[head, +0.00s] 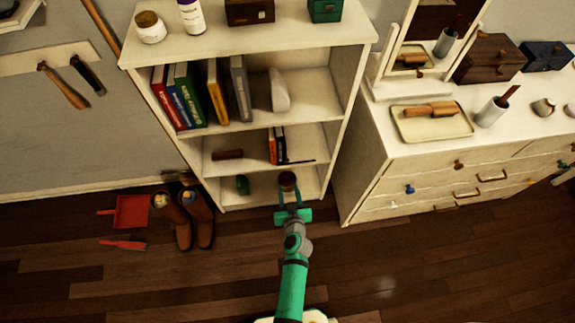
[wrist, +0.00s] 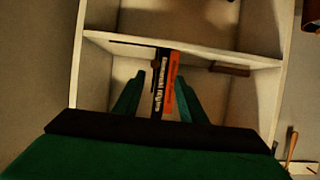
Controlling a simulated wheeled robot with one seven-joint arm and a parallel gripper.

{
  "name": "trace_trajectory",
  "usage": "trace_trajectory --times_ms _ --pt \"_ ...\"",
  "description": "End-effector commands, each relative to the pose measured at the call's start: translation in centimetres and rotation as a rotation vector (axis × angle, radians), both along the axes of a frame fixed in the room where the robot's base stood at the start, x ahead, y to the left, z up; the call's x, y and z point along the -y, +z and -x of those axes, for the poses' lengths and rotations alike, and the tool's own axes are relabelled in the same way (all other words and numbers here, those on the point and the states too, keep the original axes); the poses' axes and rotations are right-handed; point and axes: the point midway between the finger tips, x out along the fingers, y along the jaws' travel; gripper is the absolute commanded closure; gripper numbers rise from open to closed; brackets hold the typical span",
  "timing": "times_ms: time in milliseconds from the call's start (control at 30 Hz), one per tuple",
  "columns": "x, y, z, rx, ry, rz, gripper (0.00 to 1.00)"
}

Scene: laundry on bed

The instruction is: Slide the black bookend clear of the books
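The black bookend (head: 300,162) is on the middle shelf, its thin dark base reaching right from two upright books (head: 277,146), one orange and one black. The wrist view looks upside down; there the base (wrist: 130,43) is a thin dark line left of the books (wrist: 166,85). The bookend's upright part is hard to tell from the dark book. My green gripper (head: 289,190) is in front of the bookcase, low by the bottom shelf in the head view. In the wrist view my gripper (wrist: 161,78) has its fingers apart, with the books seen between them; contact is not visible.
A brown block (head: 227,155) lies left on the same shelf. The shelf above holds several books (head: 190,95) and a white bookend (head: 279,91). A dark round object (head: 287,180) shows near my fingers. Shoes (head: 184,218) stand left; a dresser (head: 440,165) is right.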

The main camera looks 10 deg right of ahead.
Motion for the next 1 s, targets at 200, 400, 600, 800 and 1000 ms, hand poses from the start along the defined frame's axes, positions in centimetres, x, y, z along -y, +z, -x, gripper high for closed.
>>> trace_trajectory --times_ms 200,400,600,800,1000 --pt "1.5 0.1 -3.3 0.009 0.023 0.003 0.62" --pt "1.6 -0.4 -4.7 0.010 0.025 0.004 0.62" --pt "1.6 -1.6 -7.7 0.010 0.025 0.004 0.62" --pt "1.6 -2.8 -10.6 0.009 0.026 0.005 0.62" --pt "1.5 -3.7 -12.6 0.010 0.025 0.004 0.62"
